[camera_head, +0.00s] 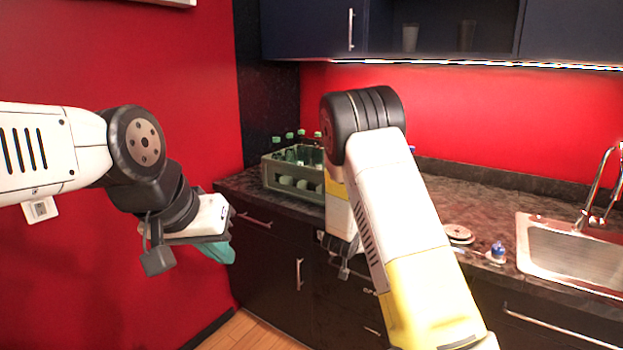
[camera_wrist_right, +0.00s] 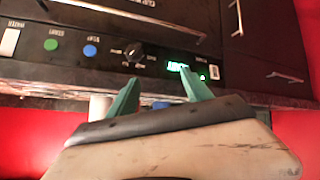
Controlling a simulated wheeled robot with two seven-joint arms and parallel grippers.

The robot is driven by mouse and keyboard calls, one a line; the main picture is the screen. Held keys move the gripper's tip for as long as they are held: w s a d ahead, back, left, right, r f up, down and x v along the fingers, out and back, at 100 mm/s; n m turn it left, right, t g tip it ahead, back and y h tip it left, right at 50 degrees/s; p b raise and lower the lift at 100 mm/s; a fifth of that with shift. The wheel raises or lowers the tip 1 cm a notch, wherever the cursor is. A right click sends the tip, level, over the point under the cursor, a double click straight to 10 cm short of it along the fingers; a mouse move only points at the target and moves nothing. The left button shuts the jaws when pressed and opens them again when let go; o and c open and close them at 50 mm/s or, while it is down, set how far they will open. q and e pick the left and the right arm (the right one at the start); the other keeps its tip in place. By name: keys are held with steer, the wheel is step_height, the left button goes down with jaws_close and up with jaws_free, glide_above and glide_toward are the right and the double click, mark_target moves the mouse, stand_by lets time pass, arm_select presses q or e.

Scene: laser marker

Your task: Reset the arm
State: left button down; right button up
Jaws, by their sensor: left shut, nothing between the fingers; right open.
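My left gripper (camera_head: 222,252) hangs at the end of my left arm, in front of the red wall in the head view. Its teal fingers are together with nothing between them, and it touches nothing that I can see. My right arm rises from the lower right, bends at a black joint and drops toward the counter front. My right gripper's fingers are hidden in the head view. In the right wrist view my right gripper (camera_wrist_right: 158,76) is open and empty, its two teal fingers apart before a dark control panel (camera_wrist_right: 225,78).
The panel carries a green button (camera_wrist_right: 50,44), a blue button (camera_wrist_right: 90,50), a black knob (camera_wrist_right: 133,52) and a lit green display (camera_wrist_right: 178,67). A green crate of bottles (camera_head: 272,174) stands on the dark counter (camera_head: 490,212). A sink (camera_head: 565,250) is at right.

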steer(key=s+a+r+g+y, duration=0.1)
steer(key=s+a+r+y, duration=0.15)
steer(key=s+r, duration=0.6)
steer(key=s+a+r+g+y, duration=0.1)
steer(key=s+r+y, duration=0.35)
steer(key=r, duration=0.65)
steer(key=s+d+r, duration=0.2)
steer(key=s+r, duration=0.1)
steer(key=s, duration=0.9)
steer(key=s+d+r+n+g+h, duration=0.1)
steer(key=s+d+r, duration=0.1)
steer(key=s, duration=1.1)
steer(key=shift+r+g, duration=0.3)
steer(key=shift+r, duration=0.35)
steer(key=shift+c, duration=0.5)
